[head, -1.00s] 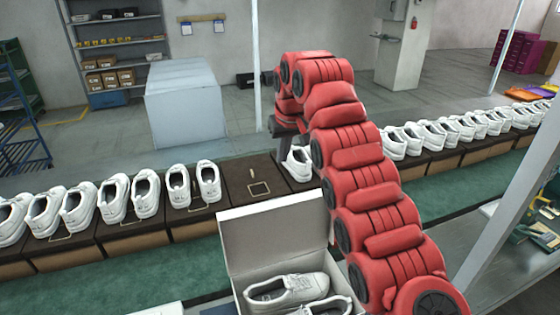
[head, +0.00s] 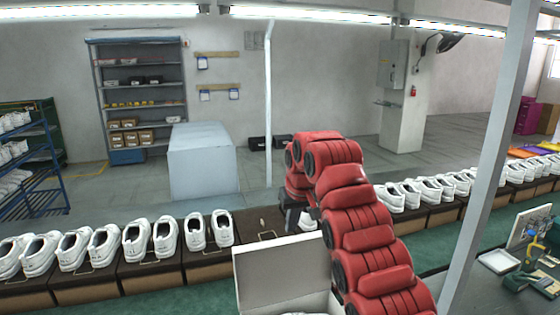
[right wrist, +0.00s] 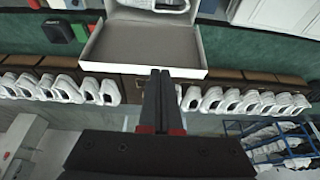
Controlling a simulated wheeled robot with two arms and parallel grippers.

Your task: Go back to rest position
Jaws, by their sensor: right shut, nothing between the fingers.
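My right arm, red and segmented, reaches up from the lower right in the head view. Its dark gripper (head: 292,218) is small and partly hidden there, over the line behind the open shoe box (head: 282,272). In the right wrist view the two dark fingers (right wrist: 159,98) are together with nothing between them. That view also shows the open white box (right wrist: 142,47), with part of a white shoe (right wrist: 158,4) at the top edge. My left gripper is in neither current view.
A row of white shoes (head: 135,240) stands on dark boxes along the green line, continuing at right (head: 430,188). A grey post (head: 492,150) rises at right, near a tool board (head: 529,228). A pale block (head: 203,165) and shelving (head: 140,95) stand behind on open floor.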

